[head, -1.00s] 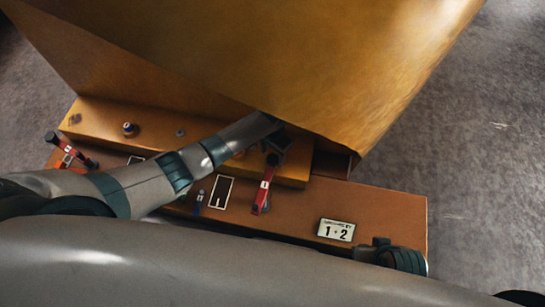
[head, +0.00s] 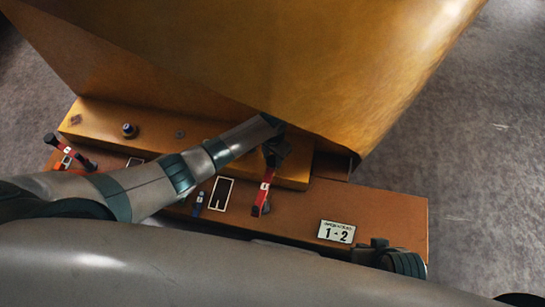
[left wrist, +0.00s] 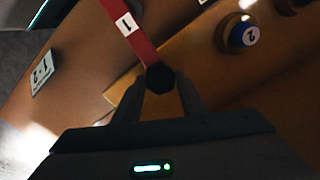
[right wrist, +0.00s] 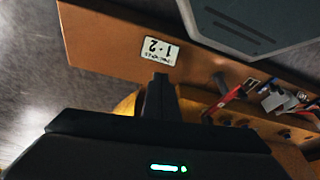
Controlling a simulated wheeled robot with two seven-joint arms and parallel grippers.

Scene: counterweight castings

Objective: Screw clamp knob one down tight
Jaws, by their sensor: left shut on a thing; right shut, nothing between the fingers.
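A red clamp arm (head: 263,190) with a white "1" label lies across the edge of the brown ledge; it also shows in the left wrist view (left wrist: 123,20). At its end is a black faceted knob (left wrist: 160,78). My left gripper (left wrist: 160,88) is shut on this knob, with a finger on either side. In the head view my left forearm reaches over the fixture to it, and the fingers are hard to make out. My right gripper (right wrist: 158,92) is shut and empty, near the "1 - 2" plate (right wrist: 147,45). The knob's underside and thread are hidden.
A large ochre casting (head: 290,65) overhangs the fixture. A blue knob marked "2" (left wrist: 243,36) stands near the held knob. A second red clamp (head: 70,152) lies at the left.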

